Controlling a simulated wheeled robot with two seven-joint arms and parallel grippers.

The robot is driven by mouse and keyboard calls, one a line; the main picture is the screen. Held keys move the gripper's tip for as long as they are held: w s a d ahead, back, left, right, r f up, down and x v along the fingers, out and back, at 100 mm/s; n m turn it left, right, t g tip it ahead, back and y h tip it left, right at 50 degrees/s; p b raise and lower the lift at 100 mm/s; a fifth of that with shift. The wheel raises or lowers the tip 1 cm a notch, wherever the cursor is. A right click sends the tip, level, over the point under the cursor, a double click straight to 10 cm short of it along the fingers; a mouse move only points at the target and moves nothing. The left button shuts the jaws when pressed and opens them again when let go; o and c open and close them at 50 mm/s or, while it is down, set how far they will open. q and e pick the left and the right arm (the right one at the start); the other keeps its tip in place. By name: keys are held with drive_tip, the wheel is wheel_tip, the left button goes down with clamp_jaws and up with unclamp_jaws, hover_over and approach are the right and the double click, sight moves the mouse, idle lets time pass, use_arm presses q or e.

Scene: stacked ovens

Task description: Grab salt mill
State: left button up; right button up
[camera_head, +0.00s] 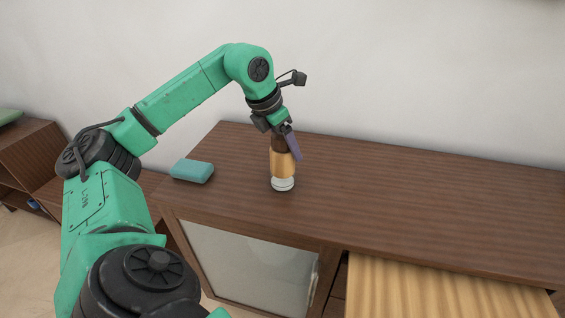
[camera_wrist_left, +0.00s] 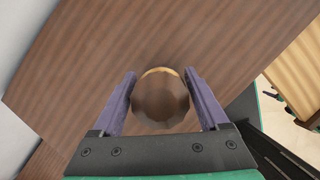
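The salt mill (camera_head: 283,164) stands upright on the brown cabinet top, with a dark brown cap, a light wooden body and a pale base. In the left wrist view its round brown cap (camera_wrist_left: 160,103) sits between the two purple fingers. My left gripper (camera_head: 287,145) reaches down over the mill's upper part. Its fingers (camera_wrist_left: 160,78) are apart, one on each side of the mill, and look open; I cannot tell whether either touches it. The mill's lower part is hidden in the wrist view.
A teal block-shaped object (camera_head: 192,171) lies on the cabinet top (camera_head: 420,205) left of the mill. The cabinet has a glass-fronted door (camera_head: 250,275) below. A light wooden surface (camera_head: 440,290) shows at the lower right. The top to the mill's right is clear.

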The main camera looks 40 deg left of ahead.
use_arm(q)
clamp_jaws()
drive_tip(key=shift+r, duration=0.15)
